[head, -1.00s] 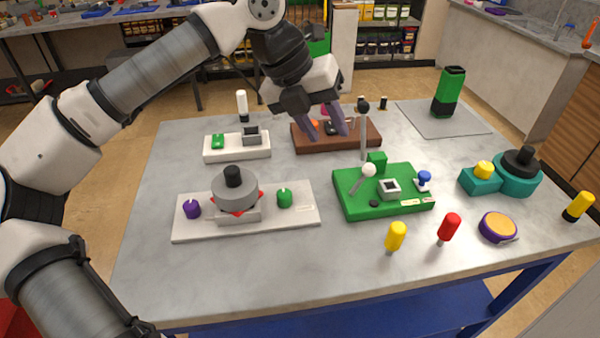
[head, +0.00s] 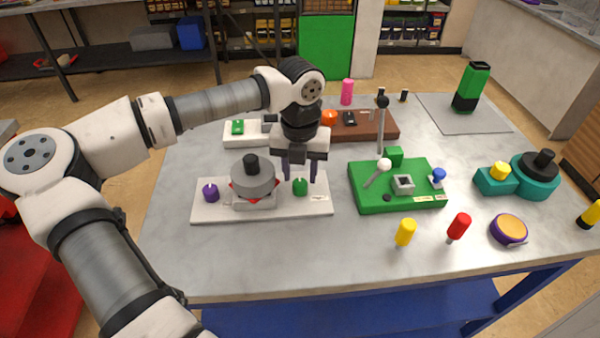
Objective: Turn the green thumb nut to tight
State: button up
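The green thumb nut (head: 300,187) sits on the right part of a white base plate (head: 225,212), with a white mark on its top. A grey round pump body with a black knob (head: 254,180) stands in the plate's middle. A purple thumb nut (head: 211,192) is on its left. My gripper (head: 300,178) points down over the green nut. Its two dark fingers are apart, one to each side of the nut in this view. Whether they touch it or stay above it I cannot tell.
A green board (head: 375,199) with a white-knobbed lever stands close on the right. A tall black-knobbed rod (head: 382,125) rises behind it. A brown block (head: 378,124) is behind my gripper. The front left of the table is clear.

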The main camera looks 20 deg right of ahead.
aim_at(300, 187)
jog(key=shift+f, duration=1.25)
jog(key=c, duration=0.7)
